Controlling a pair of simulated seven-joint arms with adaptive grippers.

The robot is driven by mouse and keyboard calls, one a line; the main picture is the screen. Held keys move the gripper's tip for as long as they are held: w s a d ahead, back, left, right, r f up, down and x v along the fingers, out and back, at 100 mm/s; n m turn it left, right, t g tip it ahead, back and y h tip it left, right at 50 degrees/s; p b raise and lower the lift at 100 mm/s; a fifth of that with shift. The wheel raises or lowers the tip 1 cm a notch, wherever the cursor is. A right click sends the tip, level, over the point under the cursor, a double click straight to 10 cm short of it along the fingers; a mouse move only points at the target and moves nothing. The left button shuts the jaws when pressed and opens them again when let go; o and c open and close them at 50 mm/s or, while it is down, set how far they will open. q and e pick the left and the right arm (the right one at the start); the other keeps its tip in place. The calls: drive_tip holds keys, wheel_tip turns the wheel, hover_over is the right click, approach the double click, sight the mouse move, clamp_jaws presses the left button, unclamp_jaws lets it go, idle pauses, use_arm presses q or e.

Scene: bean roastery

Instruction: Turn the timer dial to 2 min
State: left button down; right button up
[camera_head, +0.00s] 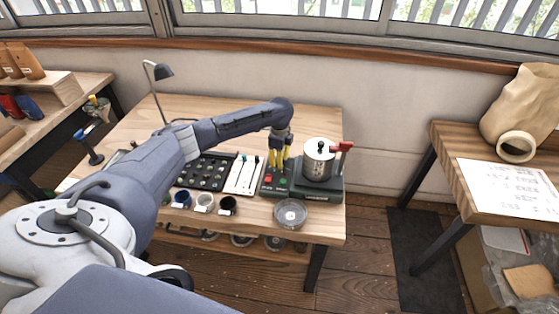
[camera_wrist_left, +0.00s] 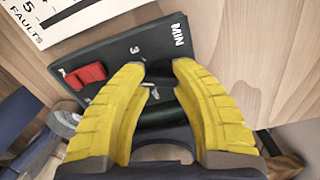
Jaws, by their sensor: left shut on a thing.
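The timer dial (camera_wrist_left: 160,72) is a dark knob on the dark green panel (camera_wrist_left: 118,50), seen in the left wrist view. My left gripper (camera_wrist_left: 159,78) has its yellow fingertips closed on either side of the dial. A white "3" and the word "MIN" are printed on the panel beyond it.
A red switch (camera_wrist_left: 85,75) sits beside the fingers on the panel. A steel drum (camera_head: 318,160) with a red handle (camera_head: 343,147) stands right of the gripper.

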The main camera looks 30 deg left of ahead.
use_arm(q)
drive_tip(key=c, duration=0.9)
unclamp_jaws()
drive_tip(key=shift+r, duration=0.1)
wheel_tip(320, 180, up, 12)
drive_tip(key=shift+f, duration=0.1)
